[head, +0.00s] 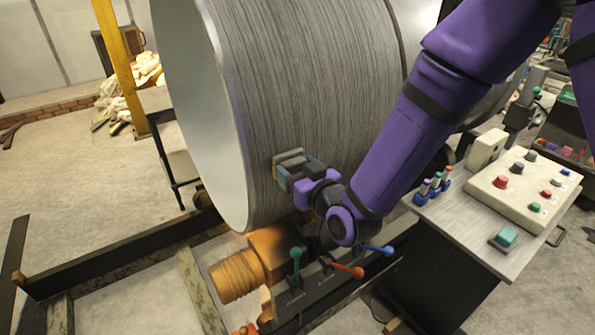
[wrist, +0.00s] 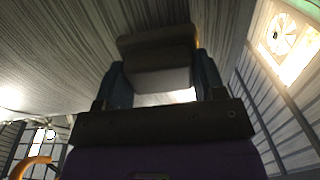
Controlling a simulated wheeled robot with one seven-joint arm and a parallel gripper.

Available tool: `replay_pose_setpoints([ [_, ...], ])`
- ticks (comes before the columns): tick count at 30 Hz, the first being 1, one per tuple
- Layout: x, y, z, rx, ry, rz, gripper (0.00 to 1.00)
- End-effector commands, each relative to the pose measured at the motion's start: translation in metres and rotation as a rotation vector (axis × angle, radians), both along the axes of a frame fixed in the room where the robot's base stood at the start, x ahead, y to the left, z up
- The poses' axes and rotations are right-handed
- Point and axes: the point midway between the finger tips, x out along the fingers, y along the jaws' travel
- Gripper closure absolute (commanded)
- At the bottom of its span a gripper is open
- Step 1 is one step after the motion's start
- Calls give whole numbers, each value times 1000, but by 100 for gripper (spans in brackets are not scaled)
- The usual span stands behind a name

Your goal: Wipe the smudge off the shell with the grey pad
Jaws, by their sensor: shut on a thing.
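The shell (head: 310,80) is a large grey metal cylinder with brushed streaks and an open end at the left. Its surface also fills the upper part of the wrist view (wrist: 75,60). My gripper (head: 287,172) is shut on the grey pad (head: 290,156), at the lower part of the shell's side. In the wrist view the pad (wrist: 158,55) sits between the two fingers, its far face toward the shell. It looks to be at or very near the surface, but I cannot tell whether it touches. I see no clear smudge; the pad and my arm hide part of the shell.
Below the shell stand an orange motor (head: 240,272) and levers with green, red and blue handles (head: 345,270). A control box with coloured buttons (head: 525,185) and several small markers (head: 432,187) sit on a metal table at the right. A yellow post (head: 122,70) stands at the left.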

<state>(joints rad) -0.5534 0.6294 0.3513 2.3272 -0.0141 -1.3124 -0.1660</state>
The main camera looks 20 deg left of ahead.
Motion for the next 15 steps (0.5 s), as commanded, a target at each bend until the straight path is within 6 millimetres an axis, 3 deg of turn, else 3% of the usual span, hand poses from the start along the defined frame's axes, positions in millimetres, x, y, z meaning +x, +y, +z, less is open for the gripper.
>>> replay_pose_setpoints([
  [15,5,6,0,1,-1,0,56],
])
